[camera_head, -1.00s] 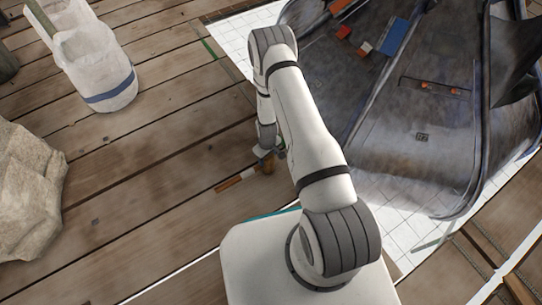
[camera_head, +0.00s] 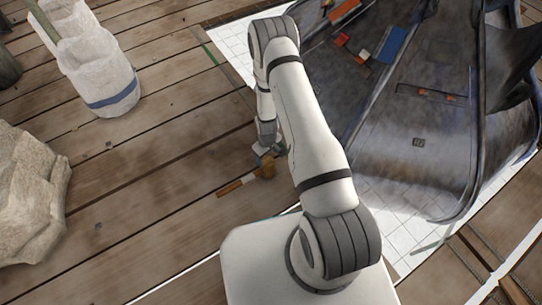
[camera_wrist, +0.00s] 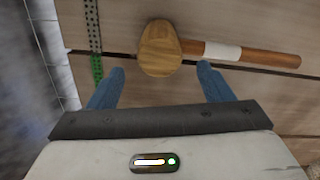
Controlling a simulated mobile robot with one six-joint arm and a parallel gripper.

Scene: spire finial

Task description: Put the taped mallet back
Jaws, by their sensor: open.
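The mallet (camera_wrist: 160,48) lies on the plank deck, with a rounded wooden head and a brown handle (camera_wrist: 282,57) wrapped in a white tape band (camera_wrist: 222,51). In the wrist view its handle points right. My gripper (camera_wrist: 162,74) is open, with one blue finger on either side of the mallet head in the picture. I cannot tell whether the fingers touch it. In the head view the mallet handle (camera_head: 236,186) shows left of my gripper (camera_head: 266,151), which is partly hidden and close by the mallet head (camera_head: 267,169).
A large dark metal piece (camera_head: 440,140) stands at right on a white tiled sheet (camera_head: 376,205), with orange, red and blue items (camera_head: 391,44) by it. A white sack with a blue band (camera_head: 108,82) and a pale rock (camera_head: 28,195) stand left.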

